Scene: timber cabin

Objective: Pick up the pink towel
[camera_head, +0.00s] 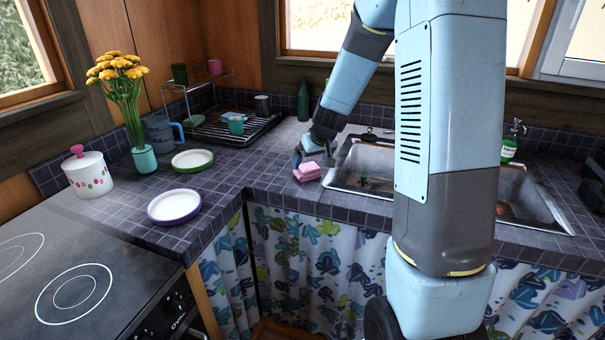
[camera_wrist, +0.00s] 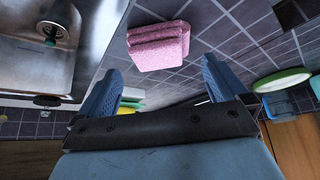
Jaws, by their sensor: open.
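The pink towel (camera_head: 307,172) lies folded on the dark tiled counter, just left of the sink. In the wrist view the pink towel (camera_wrist: 159,46) shows whole, beyond the fingertips and near the middle between them. My gripper (camera_head: 301,157) is close to the towel, at its back-left side in the head view. In the wrist view my gripper (camera_wrist: 160,82) has its two blue fingers spread wide with nothing between them. A gap shows between fingers and towel in the wrist view. In the head view the fingers are small and partly hidden by the wrist.
The metal sink (camera_head: 345,180) is right of the towel. A purple-rimmed plate (camera_head: 174,206), a green-rimmed plate (camera_head: 192,159) and a dish rack (camera_head: 236,128) stand to the left. A green bottle (camera_head: 303,101) stands behind. The tiles left of the towel are clear.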

